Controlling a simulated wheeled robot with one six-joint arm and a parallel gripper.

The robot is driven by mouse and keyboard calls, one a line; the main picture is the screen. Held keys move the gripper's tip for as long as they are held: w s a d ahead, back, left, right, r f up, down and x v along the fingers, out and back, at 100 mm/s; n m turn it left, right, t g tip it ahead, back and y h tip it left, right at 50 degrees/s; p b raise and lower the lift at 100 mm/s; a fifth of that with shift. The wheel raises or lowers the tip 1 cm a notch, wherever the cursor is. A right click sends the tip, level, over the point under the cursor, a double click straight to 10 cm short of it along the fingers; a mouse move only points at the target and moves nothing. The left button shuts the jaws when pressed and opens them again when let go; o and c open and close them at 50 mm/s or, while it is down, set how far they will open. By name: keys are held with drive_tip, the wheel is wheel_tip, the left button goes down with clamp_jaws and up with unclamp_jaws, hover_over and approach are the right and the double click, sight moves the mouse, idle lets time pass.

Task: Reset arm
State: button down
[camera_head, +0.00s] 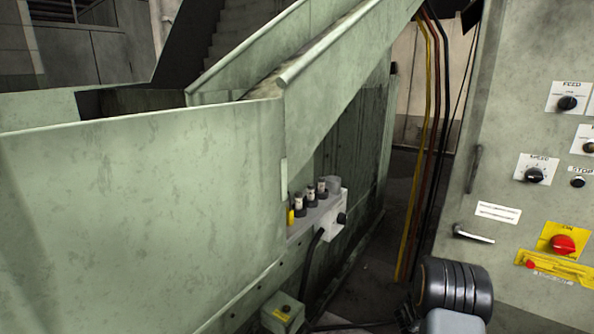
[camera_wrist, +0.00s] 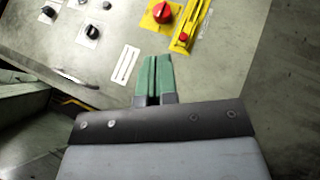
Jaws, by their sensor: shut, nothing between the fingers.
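My gripper (camera_wrist: 153,76) shows in the wrist view with its two green fingers side by side, shut and empty. Its tips point toward the control panel (camera_wrist: 225,60) and lie, in the picture, just below the red knob (camera_wrist: 161,12) on its yellow plate. I cannot tell how far the tips are from the panel, but no contact shows. In the head view, part of my arm (camera_head: 455,290) shows at the bottom right, in front of the panel's lower left; the gripper's fingers do not show there.
The control panel (camera_head: 520,120) stands at the right with dials, a door handle (camera_head: 474,234) and a red knob (camera_head: 563,244). Yellow, red and black cables (camera_head: 420,150) hang left of it. A green machine body (camera_head: 140,200) fills the left. Dark floor (camera_head: 375,260) shows between them.

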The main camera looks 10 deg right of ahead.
drive_tip(key=s+a+r+m+g+y+p, duration=0.1)
drive_tip(key=s+a+r+y+p, duration=0.25)
drive_tip(key=r+p, duration=0.35)
drive_tip(key=s+a+r+m+g+y+p, duration=0.1)
drive_tip(key=s+a+r+m+y+p, duration=0.25)
drive_tip(key=r, duration=0.55)
drive_tip(key=s+a+r+n+g+y+p, duration=0.1)
drive_tip(key=s+a+r+y+p, duration=0.1)
drive_tip(key=a+r+y+p, duration=0.45)
drive_tip(key=s+a+r+t+y+p, duration=0.3)
drive_tip(key=a+r+t+y+p, duration=0.5)
drive_tip(key=a+r+p, duration=1.1)
drive_tip(key=shift+a+r+n+t+y+p, duration=0.4)
drive_tip(key=shift+a+r, duration=0.4)
drive_tip(key=shift+a, duration=0.45)
drive_tip(key=shift+d, duration=0.1)
